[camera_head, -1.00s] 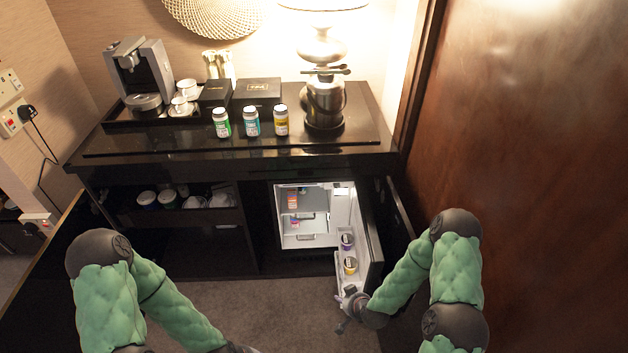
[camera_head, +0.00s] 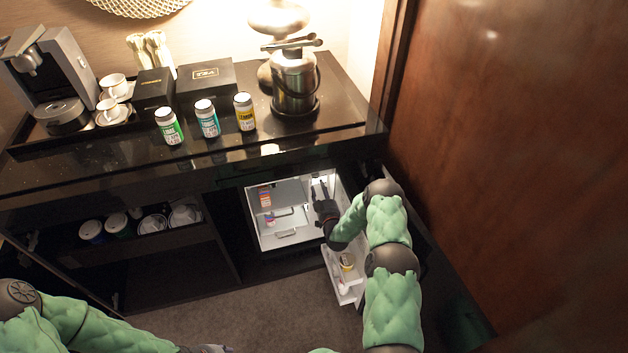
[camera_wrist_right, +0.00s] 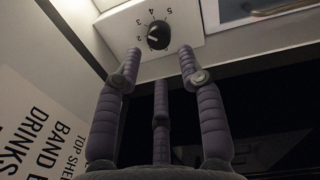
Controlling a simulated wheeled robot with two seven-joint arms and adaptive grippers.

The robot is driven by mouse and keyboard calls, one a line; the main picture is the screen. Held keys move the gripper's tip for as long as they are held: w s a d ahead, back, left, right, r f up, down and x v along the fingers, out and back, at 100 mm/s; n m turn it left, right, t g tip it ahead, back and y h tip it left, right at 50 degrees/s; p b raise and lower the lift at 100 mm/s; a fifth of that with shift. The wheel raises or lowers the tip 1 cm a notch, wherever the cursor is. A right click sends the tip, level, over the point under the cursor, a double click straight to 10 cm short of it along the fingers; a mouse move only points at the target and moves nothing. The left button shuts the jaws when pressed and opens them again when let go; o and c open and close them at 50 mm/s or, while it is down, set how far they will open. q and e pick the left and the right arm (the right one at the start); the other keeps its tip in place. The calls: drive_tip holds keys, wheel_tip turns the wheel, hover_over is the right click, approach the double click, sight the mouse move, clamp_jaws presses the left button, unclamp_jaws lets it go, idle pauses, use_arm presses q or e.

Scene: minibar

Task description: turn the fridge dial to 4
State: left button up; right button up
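The black fridge dial (camera_wrist_right: 158,35) is on a white housing (camera_wrist_right: 110,37) in the right wrist view, with printed numbers around it. A pale mark on its left side seems to face near 2; the exact setting is hard to read. My right gripper (camera_wrist_right: 159,58) is open and empty. Two fingertips are spread to either side just below the dial in the picture, and a third finger is lower between them. In the head view my right gripper (camera_head: 320,193) reaches inside the open fridge (camera_head: 268,240); the dial cannot be made out there. My left gripper (camera_head: 207,348) barely shows at the bottom edge.
The open fridge door's white shelves (camera_head: 347,289) lie below my right arm, holding a yellow-lidded tub (camera_head: 347,261). Small items (camera_head: 265,197) stand inside the fridge at left. The dark counter (camera_head: 330,125) overhangs the fridge, and a wooden panel (camera_head: 500,150) stands at right.

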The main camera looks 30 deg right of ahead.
sight(316, 177)
drive_tip(key=b+x, duration=0.2)
drive_tip(key=x, duration=0.4)
drive_tip(key=shift+w, duration=0.15)
clamp_jaws()
